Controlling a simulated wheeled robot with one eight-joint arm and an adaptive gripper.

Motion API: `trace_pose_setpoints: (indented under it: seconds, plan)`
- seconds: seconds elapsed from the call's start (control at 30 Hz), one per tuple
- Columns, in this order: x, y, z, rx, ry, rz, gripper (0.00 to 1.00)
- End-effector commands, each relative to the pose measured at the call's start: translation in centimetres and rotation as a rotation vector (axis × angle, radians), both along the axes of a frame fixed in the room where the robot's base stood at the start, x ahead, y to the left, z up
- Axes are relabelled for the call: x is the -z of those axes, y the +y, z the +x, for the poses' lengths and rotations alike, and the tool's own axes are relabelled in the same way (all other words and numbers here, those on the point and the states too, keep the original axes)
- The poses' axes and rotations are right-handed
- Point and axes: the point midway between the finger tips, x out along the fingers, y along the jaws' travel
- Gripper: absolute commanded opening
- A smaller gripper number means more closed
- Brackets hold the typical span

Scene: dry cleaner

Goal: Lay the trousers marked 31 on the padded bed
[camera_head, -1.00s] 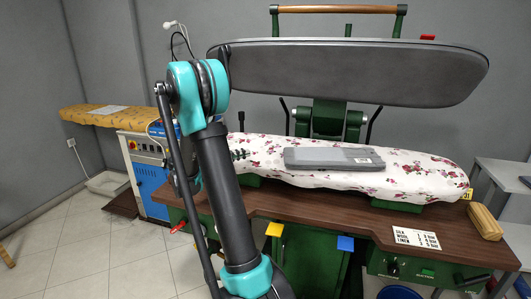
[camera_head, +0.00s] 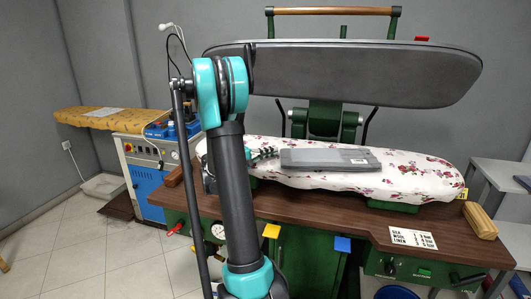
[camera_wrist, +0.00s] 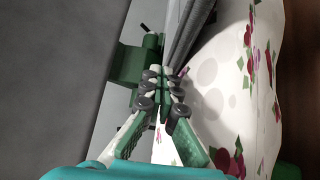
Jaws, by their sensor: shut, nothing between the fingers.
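Grey folded trousers (camera_head: 322,159) lie flat on the padded bed (camera_head: 415,178), which has a white cover with a floral print. A small pale label shows on their right part; its number is too small to read. My gripper (camera_head: 272,153) is shut and empty at the left end of the trousers, close to their edge; I cannot tell whether it touches. In the wrist view, the closed fingertips (camera_wrist: 168,82) are just below the grey trousers (camera_wrist: 191,32), above the floral cover (camera_wrist: 207,80). My arm hides part of the bed's left end.
The dark upper press plate (camera_head: 350,75) is raised above the bed. A brown wooden table (camera_head: 300,212) surrounds the bed, with a wooden block (camera_head: 480,220) and a printed card (camera_head: 413,238) at the right. A yellow ironing board (camera_head: 95,118) stands at the left.

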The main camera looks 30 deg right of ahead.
Motion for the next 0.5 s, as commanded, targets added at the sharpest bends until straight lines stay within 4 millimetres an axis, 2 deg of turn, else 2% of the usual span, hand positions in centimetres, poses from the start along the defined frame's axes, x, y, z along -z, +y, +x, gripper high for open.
trace_pose_setpoints:
  seconds: [0.3,0.5]
  plan:
    - [0.0,-0.1,-0.1,0.000,0.000,0.000,0.00]
    - [0.0,-1.3,-1.7,0.002,0.000,0.000,0.00]
